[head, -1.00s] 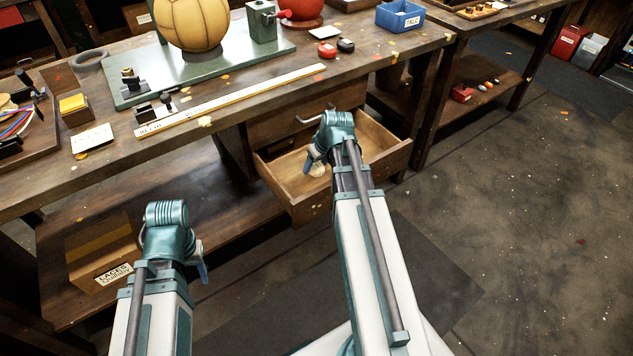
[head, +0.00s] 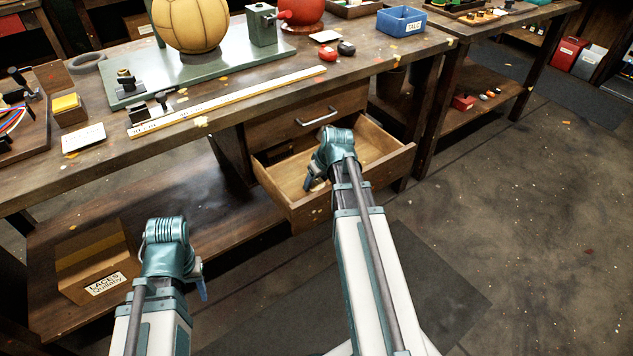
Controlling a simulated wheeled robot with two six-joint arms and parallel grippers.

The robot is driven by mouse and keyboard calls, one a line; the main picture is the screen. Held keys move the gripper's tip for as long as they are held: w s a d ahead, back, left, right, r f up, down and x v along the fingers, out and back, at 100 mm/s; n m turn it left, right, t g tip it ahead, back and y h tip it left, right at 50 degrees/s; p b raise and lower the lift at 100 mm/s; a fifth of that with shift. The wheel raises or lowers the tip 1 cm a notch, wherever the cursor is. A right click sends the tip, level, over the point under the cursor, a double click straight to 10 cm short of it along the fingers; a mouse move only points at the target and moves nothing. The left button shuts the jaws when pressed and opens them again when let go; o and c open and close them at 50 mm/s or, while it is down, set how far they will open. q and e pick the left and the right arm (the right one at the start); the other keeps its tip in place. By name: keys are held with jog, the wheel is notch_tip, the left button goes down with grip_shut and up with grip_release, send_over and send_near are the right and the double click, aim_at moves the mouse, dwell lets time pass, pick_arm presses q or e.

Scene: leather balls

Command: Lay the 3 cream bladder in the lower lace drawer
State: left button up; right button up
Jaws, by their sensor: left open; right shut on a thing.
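The lower lace drawer (head: 392,180) stands pulled out under the bench, an open wooden box. My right gripper (head: 312,182) reaches down into its left half, with its jaws inside the drawer's outline. It is shut on what seems to be a cream bladder, which its own wrist and fingers now hide. I cannot make out any other cream bladder, and part of the drawer floor is behind my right arm. My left gripper (head: 203,288) is open, low in front of the bench and apart from everything.
The closed upper drawer (head: 270,128) with a metal handle is just above. The bench top (head: 222,130) carries a long ruler (head: 235,100), a yellow ball (head: 192,22) on a green stand and a blue tray (head: 400,20). A cardboard laces box (head: 92,262) sits on the lower shelf.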

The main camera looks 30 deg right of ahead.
jog(key=shift+f, duration=0.2)
jog(key=o, duration=1.4)
jog(key=shift+r, duration=0.1)
jog(key=shift+r, duration=0.15)
jog(key=shift+s+r+p, duration=0.2)
jog(key=shift+r+p, duration=0.35)
jog(key=shift+p, duration=0.15)
jog(key=p+v, duration=1)
jog(key=shift+r, duration=0.4)
jog(key=shift+s, duration=0.15)
